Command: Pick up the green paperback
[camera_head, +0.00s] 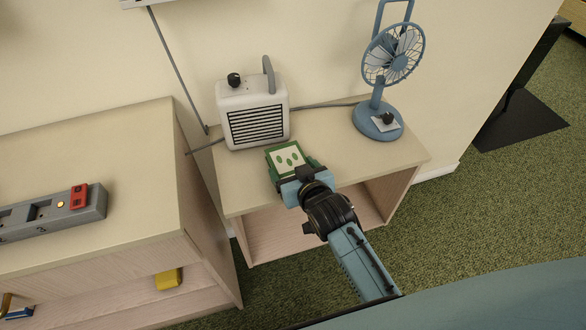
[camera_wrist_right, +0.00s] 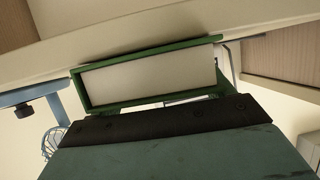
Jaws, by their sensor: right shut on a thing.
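The green paperback (camera_head: 287,157) has a cream panel with green leaf-like marks on its cover. In the head view it is at the front of the small cabinet's top (camera_head: 340,147), in front of the white heater. My right gripper (camera_head: 299,177) is shut on its near edge and hides that part. In the right wrist view the paperback (camera_wrist_right: 148,76) shows a green border around a pale face, just beyond the dark edge of my gripper. I cannot tell whether the book still touches the cabinet top. My left gripper is in neither view.
A white heater (camera_head: 253,115) stands close behind the book, and a blue fan (camera_head: 380,110) stands at the right. The cabinet top between book and fan is clear.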

